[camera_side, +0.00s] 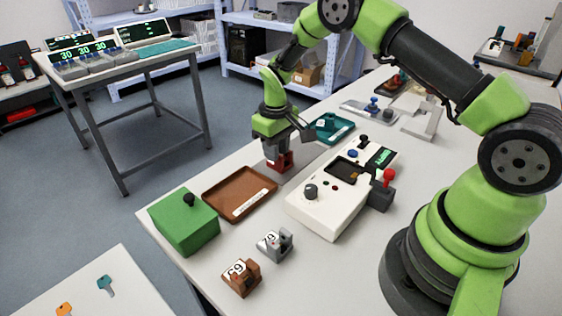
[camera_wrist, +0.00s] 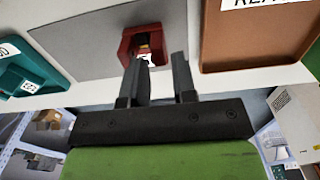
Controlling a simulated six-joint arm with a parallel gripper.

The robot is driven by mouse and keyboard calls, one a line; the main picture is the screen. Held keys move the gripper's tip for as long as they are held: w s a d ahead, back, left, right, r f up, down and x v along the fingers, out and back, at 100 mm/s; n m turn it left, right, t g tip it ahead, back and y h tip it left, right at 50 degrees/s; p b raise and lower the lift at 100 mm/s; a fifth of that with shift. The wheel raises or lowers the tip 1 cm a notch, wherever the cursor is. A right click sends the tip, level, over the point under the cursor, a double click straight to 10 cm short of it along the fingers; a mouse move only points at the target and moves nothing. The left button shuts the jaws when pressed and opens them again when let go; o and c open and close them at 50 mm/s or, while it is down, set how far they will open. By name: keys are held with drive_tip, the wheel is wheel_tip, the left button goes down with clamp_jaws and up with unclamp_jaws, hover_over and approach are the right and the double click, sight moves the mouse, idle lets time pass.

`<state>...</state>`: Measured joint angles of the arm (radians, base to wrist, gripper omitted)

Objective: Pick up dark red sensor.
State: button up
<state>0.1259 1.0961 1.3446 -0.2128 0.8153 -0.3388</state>
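The dark red sensor (camera_side: 284,167) stands on the table between the brown tray and the teal tray, right under my gripper (camera_side: 275,153). In the wrist view, the dark red sensor (camera_wrist: 127,41) is a hollow block with a dark and yellowish inside and a white label at its lower edge.
A brown tray (camera_side: 211,192) lies nearby, with a green box (camera_side: 183,226) beside it. A teal tray (camera_side: 345,133) is behind. A white control unit (camera_side: 322,213) with knobs stands to the right. Grey (camera_side: 271,247) and brown (camera_side: 238,280) numbered blocks stand at the front.

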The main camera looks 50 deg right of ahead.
drive_tip(key=shift+f, duration=0.9)
clamp_jaws()
drive_tip(key=shift+r, duration=0.15)
wheel_tip(320, 180, up, 10)
